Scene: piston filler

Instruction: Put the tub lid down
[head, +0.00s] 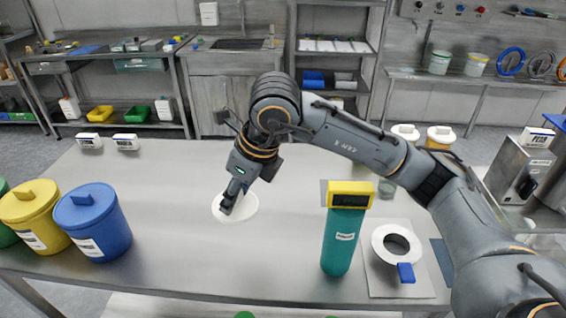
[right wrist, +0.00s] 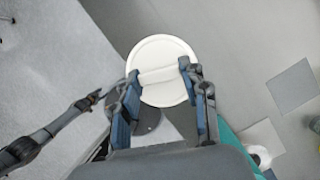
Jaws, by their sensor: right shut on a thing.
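The white round tub lid (head: 246,208) is over the middle of the grey table in the head view. My right gripper (head: 232,200) reaches down to it from the right. In the right wrist view the lid (right wrist: 160,55) shows its raised bar between the two fingers of my right gripper (right wrist: 162,75), which is shut on that bar. I cannot tell whether the lid touches the table. My left gripper is not in the head view; a dark arm at the left of the right wrist view seems to end in it (right wrist: 92,100), too small to read.
On the table (head: 160,180), a yellow tub (head: 38,222) and blue tub (head: 95,232) stand left. A teal canister (head: 340,245) with yellow top and a white ring (head: 380,240) on a mat stand right. Two small white devices lie at the back left.

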